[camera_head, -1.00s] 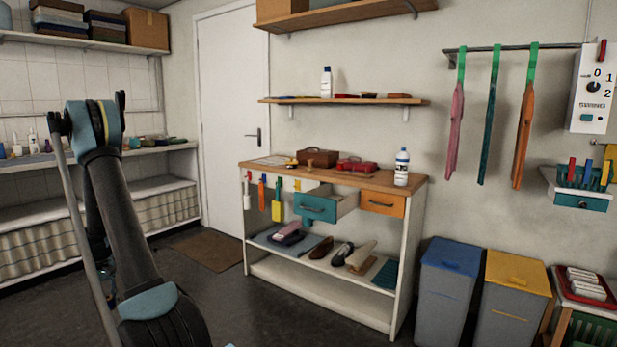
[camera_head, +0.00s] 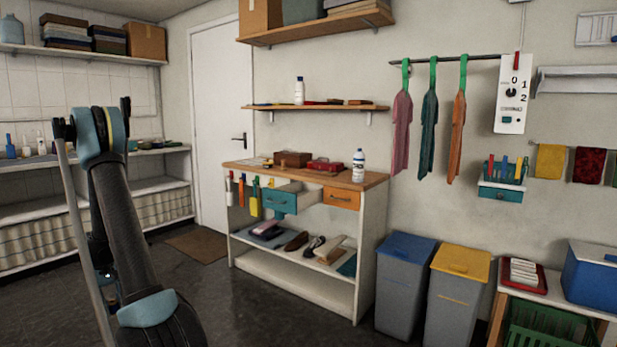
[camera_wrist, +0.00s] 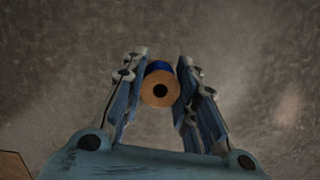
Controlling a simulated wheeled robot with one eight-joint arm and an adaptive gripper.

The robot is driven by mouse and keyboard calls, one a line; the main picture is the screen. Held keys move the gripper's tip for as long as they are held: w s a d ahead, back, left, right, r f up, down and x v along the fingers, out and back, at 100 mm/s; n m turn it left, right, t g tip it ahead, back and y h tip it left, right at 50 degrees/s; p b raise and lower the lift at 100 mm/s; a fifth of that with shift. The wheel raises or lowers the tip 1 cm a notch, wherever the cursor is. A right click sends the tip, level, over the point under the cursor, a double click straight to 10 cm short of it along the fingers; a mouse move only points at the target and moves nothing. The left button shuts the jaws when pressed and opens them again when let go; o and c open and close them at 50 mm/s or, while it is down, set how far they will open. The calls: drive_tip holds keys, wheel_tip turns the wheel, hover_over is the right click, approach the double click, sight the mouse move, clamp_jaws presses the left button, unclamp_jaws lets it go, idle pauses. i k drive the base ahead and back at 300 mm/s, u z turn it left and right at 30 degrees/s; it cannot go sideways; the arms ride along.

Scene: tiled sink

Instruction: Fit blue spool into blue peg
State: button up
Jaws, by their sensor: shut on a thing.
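The blue spool (camera_wrist: 160,69) is between the fingers of my gripper (camera_wrist: 160,84) in the wrist view. Its round wooden end with a dark centre hole faces the camera, and a band of blue shows behind it. The fingers are shut on its sides. Blurred grey floor lies behind it. In the head view my arm rises at the left, and the gripper and spool cannot be made out. I cannot pick out a blue peg in either view.
A workbench (camera_head: 358,186) with drawers stands ahead, with the teal drawer (camera_head: 281,203) pulled out. Grey bins with blue (camera_head: 406,247) and yellow (camera_head: 462,262) lids stand to its right. A low table holds a blue cooler (camera_head: 592,277). Dark floor (camera_head: 265,310) is clear in front.

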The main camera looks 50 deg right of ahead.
sight(320, 171)
drive_tip(key=k, duration=0.65)
drive_tip(key=z, duration=1.1)
drive_tip(key=i, duration=0.9)
drive_tip(key=z, duration=0.05)
